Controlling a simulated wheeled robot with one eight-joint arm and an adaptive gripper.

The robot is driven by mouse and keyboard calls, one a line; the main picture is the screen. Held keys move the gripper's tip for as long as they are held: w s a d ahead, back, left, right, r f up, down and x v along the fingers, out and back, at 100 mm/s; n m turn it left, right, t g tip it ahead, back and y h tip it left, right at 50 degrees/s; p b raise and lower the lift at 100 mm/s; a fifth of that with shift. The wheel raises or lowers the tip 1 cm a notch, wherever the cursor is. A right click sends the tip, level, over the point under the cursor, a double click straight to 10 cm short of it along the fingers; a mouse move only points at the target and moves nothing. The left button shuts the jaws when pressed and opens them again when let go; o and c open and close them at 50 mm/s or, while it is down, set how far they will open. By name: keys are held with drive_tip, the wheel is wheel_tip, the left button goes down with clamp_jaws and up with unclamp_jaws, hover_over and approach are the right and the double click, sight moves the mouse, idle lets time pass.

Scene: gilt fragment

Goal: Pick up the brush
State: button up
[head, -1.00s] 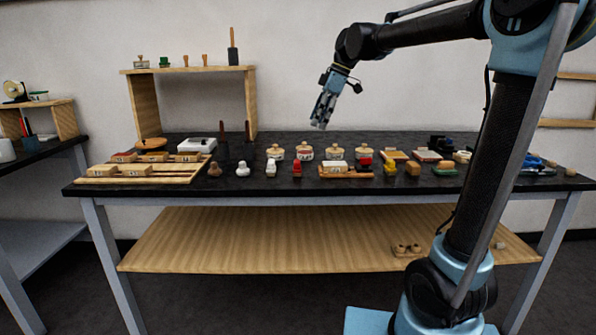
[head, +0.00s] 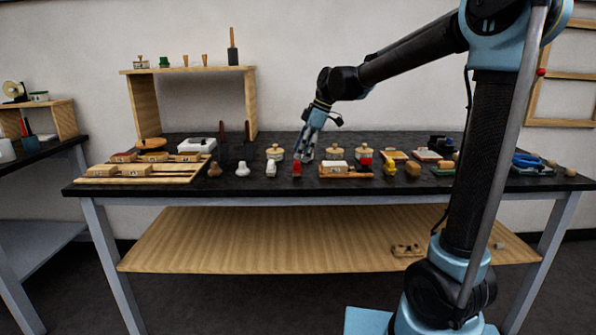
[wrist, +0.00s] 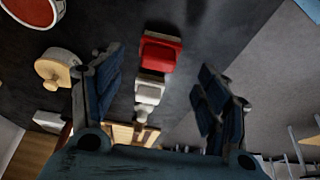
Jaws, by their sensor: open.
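I cannot tell for certain which thing is the brush. A small red thing with a pale edge (wrist: 160,52) shows between my fingers in the wrist view; in the head view a small red thing (head: 297,170) stands near the table's front edge. My gripper (head: 306,159) is low over the table, just behind and slightly right of it. In the wrist view my gripper (wrist: 160,63) is open, its two fingers apart and nothing held. A small white thing (wrist: 149,91) shows below the red one. In the head view, my gripper covers what is directly behind it.
The dark table (head: 130,192) holds rows of small things. A lidded round jar (head: 276,153) is left of my gripper, another (head: 335,153) right. A wooden tray (head: 345,174) lies to the right.

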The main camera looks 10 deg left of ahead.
sight(297, 161)
drive_tip(key=shift+w+x, duration=0.2)
drive_tip(key=shift+x, duration=2.35)
drive_tip(key=c, duration=1.1)
